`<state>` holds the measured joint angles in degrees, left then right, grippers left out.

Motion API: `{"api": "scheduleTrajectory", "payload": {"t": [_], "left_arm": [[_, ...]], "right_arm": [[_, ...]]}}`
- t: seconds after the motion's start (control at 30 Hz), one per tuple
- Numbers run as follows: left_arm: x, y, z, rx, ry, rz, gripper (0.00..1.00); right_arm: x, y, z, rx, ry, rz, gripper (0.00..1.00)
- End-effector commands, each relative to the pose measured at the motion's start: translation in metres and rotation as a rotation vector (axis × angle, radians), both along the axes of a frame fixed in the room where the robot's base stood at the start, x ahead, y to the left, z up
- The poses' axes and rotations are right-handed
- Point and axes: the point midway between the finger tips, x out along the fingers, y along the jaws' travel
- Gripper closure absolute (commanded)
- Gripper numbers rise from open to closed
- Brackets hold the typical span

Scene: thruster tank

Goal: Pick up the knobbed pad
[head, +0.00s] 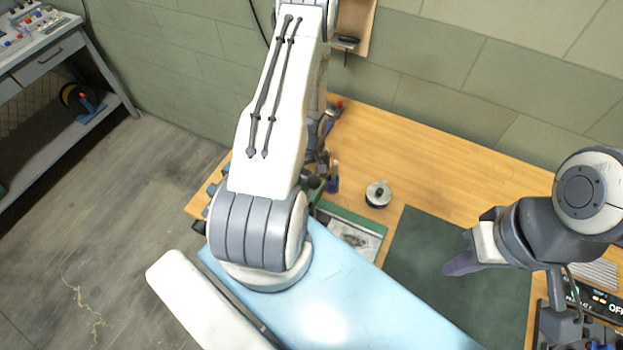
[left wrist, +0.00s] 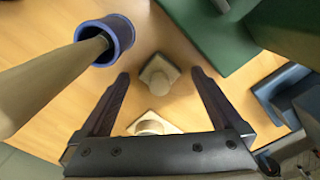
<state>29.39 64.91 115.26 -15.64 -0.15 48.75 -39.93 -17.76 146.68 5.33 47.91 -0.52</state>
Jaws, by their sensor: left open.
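In the left wrist view, a small beige pad with a raised rounded middle (left wrist: 157,75) lies on the wooden bench, between and beyond my fingertips. A second pale piece with a rounded top (left wrist: 152,123) lies nearer the gripper palm. I cannot tell for certain which is the knobbed pad. My left gripper (left wrist: 160,76) is open, its two dark fingers apart with nothing held. In the head view my left arm hides that gripper and the bench below it. My right gripper (head: 463,264) hangs over the dark green mat; its finger opening is not clear.
A blue-rimmed cylinder (left wrist: 105,40) and a green block (left wrist: 205,35) stand close to the left fingers. In the head view, a round metal piece with a dark knob (head: 378,195) sits on the bench (head: 430,165). The dark green mat (head: 430,250) is mostly clear.

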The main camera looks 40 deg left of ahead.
Motion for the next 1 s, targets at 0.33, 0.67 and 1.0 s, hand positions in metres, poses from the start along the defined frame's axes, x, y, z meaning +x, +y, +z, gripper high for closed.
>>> {"api": "scheduleTrajectory", "payload": {"t": [0.33, 0.67, 1.0], "left_arm": [[0.0, 0.0, 0.001, 0.0, 0.0, 0.0, 0.84], [0.0, 0.0, 0.006, 0.0, 0.0, 0.0, 0.85], [0.0, 0.0, 0.062, 0.001, 0.0, 0.001, 0.85]], "right_arm": [[0.0, 0.0, 0.001, 0.0, 0.0, 0.0, 1.0], [0.0, 0.0, 0.006, 0.0, 0.0, -0.001, 1.0], [0.0, 0.0, 0.061, 0.0, 0.0, -0.005, 1.0]]}}
